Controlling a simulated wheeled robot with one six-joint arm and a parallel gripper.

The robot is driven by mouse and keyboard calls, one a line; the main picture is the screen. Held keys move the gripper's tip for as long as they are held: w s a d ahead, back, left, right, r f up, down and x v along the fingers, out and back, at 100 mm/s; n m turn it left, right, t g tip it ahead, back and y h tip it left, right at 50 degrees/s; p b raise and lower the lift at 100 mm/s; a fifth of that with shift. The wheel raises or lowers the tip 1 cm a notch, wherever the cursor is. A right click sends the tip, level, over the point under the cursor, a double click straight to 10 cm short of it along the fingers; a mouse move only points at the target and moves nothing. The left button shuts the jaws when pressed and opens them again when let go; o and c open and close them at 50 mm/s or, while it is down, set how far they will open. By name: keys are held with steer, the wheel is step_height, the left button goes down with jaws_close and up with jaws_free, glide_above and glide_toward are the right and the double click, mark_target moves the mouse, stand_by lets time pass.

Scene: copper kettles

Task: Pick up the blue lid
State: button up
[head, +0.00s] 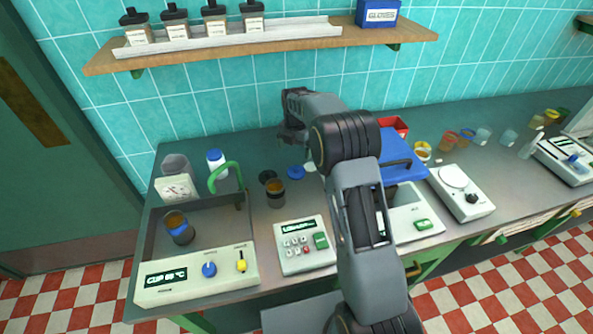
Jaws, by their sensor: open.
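A small round blue disc (296,171), like a lid, lies flat on the grey bench behind a dark jar. I cannot tell for certain which is the blue lid. My gripper (291,134) is raised in front of the tiled wall, appearing above the small disc in the picture. It is open, holds nothing that I can see, and is apart from both.
A water bath (195,281) with a green handle holds a jar of brown liquid. The dark jar (275,194), a white bottle (217,162) and a keypad device (304,245) stand nearby. A wooden shelf (290,43) runs overhead.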

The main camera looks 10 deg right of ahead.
mark_target(296, 167)
steer(key=shift+d+f+p, duration=0.15)
steer(key=shift+f+p, duration=1)
steer(key=shift+f, duration=3.8)
steer(key=c, duration=0.9)
steer(key=shift+r, duration=0.1)
